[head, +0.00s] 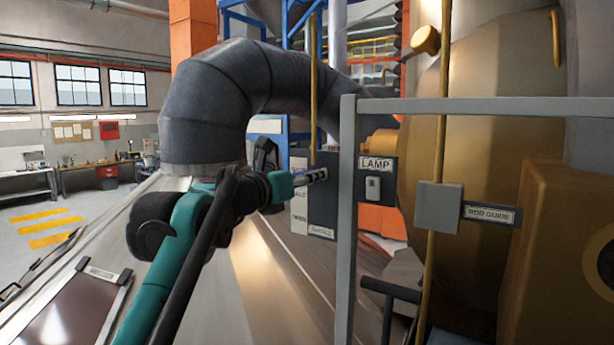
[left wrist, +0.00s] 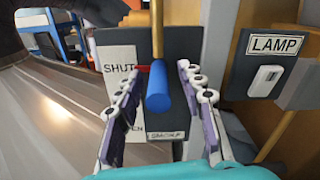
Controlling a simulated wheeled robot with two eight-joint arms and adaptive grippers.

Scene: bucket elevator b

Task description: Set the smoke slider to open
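The smoke slider is a dark panel (left wrist: 105,50) with a white strip reading SHUT at the top; letters ending in EN show lower down. A blue handle (left wrist: 158,92) sits on a vertical brass rod (left wrist: 157,25), with a red pointer beside SHUT. The panel also shows in the head view (head: 322,218), where the handle is hidden. My left gripper (left wrist: 162,70) is open, its fingers on either side of the handle. I cannot tell whether they touch it. In the head view it reaches the panel (head: 318,176). My right gripper is not in view.
A LAMP switch panel (left wrist: 268,62) is just right of the slider. In the head view a grey rail (head: 346,230) stands close to the right of my gripper. A large grey duct (head: 215,100) curves behind my left arm. A ROD GUIDE box (head: 438,207) is further right.

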